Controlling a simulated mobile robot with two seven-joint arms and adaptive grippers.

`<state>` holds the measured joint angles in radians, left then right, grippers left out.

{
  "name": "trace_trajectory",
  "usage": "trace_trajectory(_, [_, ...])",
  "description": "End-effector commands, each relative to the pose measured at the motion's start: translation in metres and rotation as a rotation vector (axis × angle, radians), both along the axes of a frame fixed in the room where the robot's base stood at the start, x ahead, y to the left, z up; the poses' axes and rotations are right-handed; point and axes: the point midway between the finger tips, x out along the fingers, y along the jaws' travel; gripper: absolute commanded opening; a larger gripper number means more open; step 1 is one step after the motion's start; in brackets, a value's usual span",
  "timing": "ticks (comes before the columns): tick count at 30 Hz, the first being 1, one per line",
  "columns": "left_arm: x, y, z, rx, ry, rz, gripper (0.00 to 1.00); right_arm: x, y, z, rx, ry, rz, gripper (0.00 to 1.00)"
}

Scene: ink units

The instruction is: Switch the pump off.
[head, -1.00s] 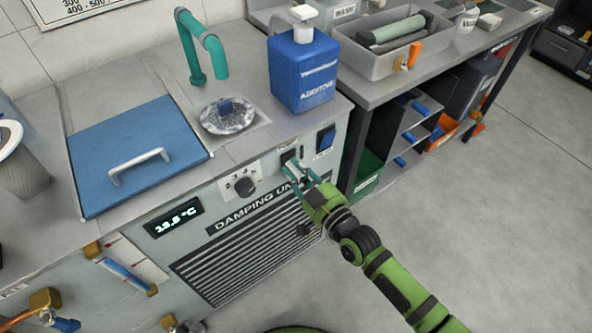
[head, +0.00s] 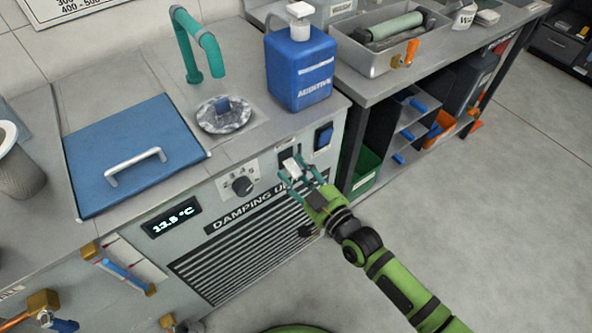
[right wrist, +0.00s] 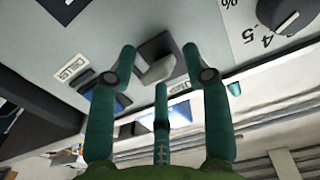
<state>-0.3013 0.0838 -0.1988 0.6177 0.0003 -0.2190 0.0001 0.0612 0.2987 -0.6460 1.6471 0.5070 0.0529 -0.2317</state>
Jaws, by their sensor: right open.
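A switch with a pale lever (head: 290,165) on a dark plate sits on the front panel of the damping unit (head: 215,182). In the right wrist view the lever (right wrist: 158,69) stands out from its dark plate (right wrist: 154,46), between the tips of my right gripper's spread fingers. My right gripper (head: 293,171) is open at the panel. I cannot tell whether a finger touches the lever. A blue rocker switch (head: 323,136) sits to the right of it. Lettering by the switches is too small to read surely. My left gripper is not in view.
A knob (head: 242,186) and a display reading about 13.5 °C (head: 172,218) are left of the switch. A blue additive bottle (head: 300,75) stands on the worktop above it. A grey tray (head: 372,62) is on the bench at right. The floor at right is clear.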

Motion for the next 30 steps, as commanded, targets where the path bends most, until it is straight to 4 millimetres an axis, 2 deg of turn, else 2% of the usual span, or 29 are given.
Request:
trace_trajectory(9, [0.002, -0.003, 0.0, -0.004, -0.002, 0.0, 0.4, -0.053, -0.039, -0.002, -0.004, 0.006, 0.0, 0.49])
trace_trajectory(15, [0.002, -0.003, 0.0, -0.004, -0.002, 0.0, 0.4, -0.079, -0.06, -0.003, -0.004, 0.008, -0.001, 0.49])
trace_trajectory(21, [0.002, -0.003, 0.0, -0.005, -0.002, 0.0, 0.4, -0.09, -0.068, -0.002, -0.003, 0.005, -0.002, 0.49])
trace_trajectory(30, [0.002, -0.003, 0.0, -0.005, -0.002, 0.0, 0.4, -0.09, -0.068, -0.002, -0.003, 0.005, -0.002, 0.49])
